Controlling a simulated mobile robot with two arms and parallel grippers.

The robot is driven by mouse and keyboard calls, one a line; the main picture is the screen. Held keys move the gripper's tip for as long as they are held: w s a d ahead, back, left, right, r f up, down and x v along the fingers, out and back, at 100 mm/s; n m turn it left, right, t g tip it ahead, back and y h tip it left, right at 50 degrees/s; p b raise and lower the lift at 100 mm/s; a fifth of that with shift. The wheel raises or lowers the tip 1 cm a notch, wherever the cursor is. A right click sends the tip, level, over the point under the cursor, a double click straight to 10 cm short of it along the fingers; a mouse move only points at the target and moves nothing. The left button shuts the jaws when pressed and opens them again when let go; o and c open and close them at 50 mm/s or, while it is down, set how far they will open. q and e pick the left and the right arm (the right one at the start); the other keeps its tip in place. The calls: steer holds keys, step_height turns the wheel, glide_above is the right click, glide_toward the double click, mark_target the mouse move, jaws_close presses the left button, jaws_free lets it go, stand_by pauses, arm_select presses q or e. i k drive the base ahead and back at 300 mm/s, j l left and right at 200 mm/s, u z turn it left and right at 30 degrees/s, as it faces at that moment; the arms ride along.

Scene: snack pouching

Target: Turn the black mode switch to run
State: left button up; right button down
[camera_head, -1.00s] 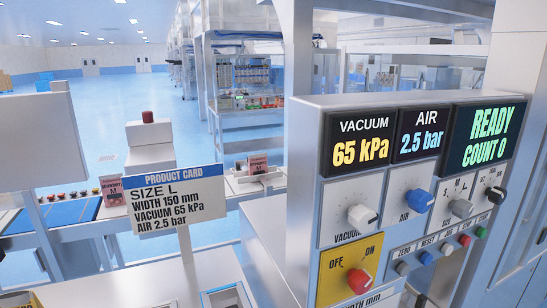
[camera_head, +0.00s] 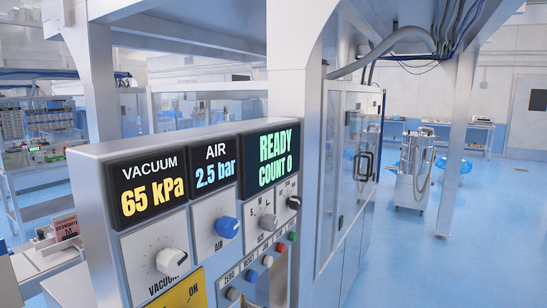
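The black mode switch (camera_head: 294,203) is a small dark knob at the right edge of the control panel (camera_head: 84,190), under the green display. The lettering around it is too small to read. The green display (camera_head: 273,159) reads READY, COUNT 0. A grey knob (camera_head: 267,222) sits to its left, a blue air knob (camera_head: 227,227) further left and a white vacuum knob (camera_head: 172,262) at the far left. Neither of my grippers shows in the head view.
A row of small buttons, among them a red one (camera_head: 281,248) and a green one (camera_head: 292,236), runs below the knobs. A machine with a glass door (camera_head: 350,150) stands right of the panel. Open blue floor (camera_head: 400,270) lies further right, with a steel post (camera_head: 455,150).

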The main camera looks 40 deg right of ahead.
mark_target(295, 203)
steer(key=l+z, duration=0.75)
steer(key=l, duration=0.2)
steer(key=k, duration=0.05)
